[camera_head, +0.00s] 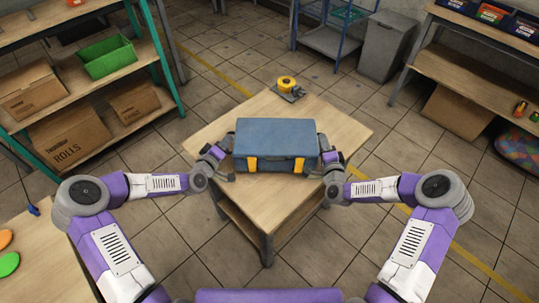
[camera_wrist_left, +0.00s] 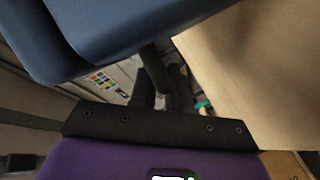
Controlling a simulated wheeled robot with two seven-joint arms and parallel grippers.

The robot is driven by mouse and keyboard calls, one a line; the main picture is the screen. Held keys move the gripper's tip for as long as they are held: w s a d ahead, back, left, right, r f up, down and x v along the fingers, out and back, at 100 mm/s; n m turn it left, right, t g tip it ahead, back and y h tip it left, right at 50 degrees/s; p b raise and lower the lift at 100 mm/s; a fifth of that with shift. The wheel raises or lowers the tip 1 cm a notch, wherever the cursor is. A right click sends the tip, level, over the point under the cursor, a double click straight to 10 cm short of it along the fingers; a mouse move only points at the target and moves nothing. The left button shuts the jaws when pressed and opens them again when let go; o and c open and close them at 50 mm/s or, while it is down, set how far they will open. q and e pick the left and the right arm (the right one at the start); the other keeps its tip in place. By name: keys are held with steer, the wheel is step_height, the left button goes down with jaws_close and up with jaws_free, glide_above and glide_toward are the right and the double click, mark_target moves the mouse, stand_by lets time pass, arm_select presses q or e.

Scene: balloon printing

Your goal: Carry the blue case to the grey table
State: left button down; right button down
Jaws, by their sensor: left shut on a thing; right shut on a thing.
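The blue case (camera_head: 276,139), with two yellow latches on its front, is upright over the front half of a small table with a light wooden top (camera_head: 215,124) and grey legs. I cannot tell whether its underside touches the top. My left gripper (camera_head: 229,166) is shut on the case's left side, and my right gripper (camera_head: 325,166) is shut on its right side. Their fingertips are partly hidden by the case and wrists. In the left wrist view, the case (camera_wrist_left: 120,25) fills the upper left and a pale wooden surface (camera_wrist_left: 250,75) lies at the right.
A yellow tape-like item (camera_head: 286,83) sits on the table behind the case. A shelf with cartons and a green bin (camera_head: 108,57) stands at left, and a workbench (camera_head: 470,72) at right. A grey bin (camera_head: 386,46) stands at the back. Tiled floor surrounds the table.

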arm_select(q)
steer(key=shift+f+b, duration=0.55)
steer(key=shift+f, duration=0.05)
arm_select(e)
steer(key=shift+f, duration=0.6)
arm_select(q)
steer(key=c, duration=1.5)
jaws_free()
steer(key=shift+f, duration=0.1)
arm_select(e)
steer(key=c, duration=1.5)
jaws_free()
steer(key=shift+d+f, duration=0.1)
steer(key=shift+f, duration=0.05)
arm_select(q)
steer(key=o, duration=0.4)
arm_select(e)
steer(key=o, duration=0.4)
steer(key=shift+s, duration=0.1)
arm_select(q)
steer(key=v, duration=1.2)
arm_select(e)
steer(key=s, duration=0.8)
steer(key=s+d, duration=0.1)
steer(key=s, duration=0.3)
steer(key=shift+d+r, duration=0.1)
steer(key=shift+r, duration=0.15)
